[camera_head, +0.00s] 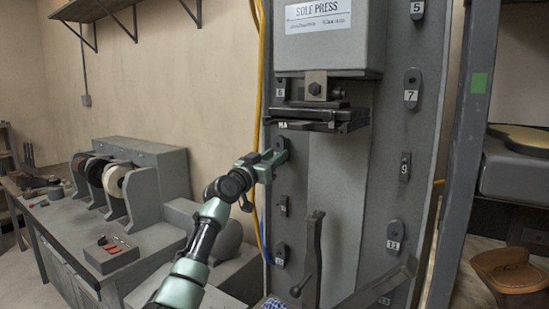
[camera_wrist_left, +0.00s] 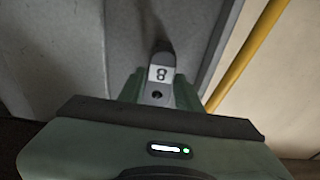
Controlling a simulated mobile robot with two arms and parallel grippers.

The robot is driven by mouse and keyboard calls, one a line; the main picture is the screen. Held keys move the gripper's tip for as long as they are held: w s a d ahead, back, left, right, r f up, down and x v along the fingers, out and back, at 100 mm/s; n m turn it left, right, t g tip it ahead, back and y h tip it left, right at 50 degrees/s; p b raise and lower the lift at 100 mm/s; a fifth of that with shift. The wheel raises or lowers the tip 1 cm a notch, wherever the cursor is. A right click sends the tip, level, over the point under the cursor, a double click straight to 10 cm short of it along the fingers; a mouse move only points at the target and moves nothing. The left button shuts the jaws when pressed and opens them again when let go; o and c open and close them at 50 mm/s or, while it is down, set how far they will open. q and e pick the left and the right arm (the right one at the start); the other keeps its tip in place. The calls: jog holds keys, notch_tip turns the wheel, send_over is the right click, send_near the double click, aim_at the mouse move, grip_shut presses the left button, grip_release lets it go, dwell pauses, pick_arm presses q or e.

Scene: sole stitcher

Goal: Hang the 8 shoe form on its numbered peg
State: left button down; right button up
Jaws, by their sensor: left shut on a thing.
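In the head view my left gripper (camera_head: 274,160) comes in from the left and is at the left column of numbered places on the grey machine panel (camera_head: 345,175). In the left wrist view a dark, narrow shoe form with a rounded end, marked 8 (camera_wrist_left: 160,73), sits between the green fingers (camera_wrist_left: 157,95). The fingers are shut on it. A dark round spot shows by the number; I cannot tell whether it is a hole or a peg tip. Whether the form touches its peg is unclear. My right gripper is not in view.
Other dark numbered pieces are on the panel, among them 7 (camera_head: 411,88), 9 (camera_head: 404,167) and 6 (camera_head: 281,90). The press head (camera_head: 328,40) juts out above. A yellow hose (camera_head: 259,100) runs close on the left. A workbench (camera_head: 75,235) with spools stands further left.

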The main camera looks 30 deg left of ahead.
pick_arm(q)
jog(key=shift+w+r+b, duration=0.1)
jog(key=shift+w+b, duration=0.3)
jog(key=shift+b, duration=0.1)
dwell(0.4)
jog(key=c, duration=0.9)
grip_release()
jog(key=shift+s+d, duration=0.1)
jog(key=b+v, duration=0.2)
jog(key=v, duration=0.5)
jog(key=shift+s, duration=0.4)
jog(key=shift+f, duration=0.25)
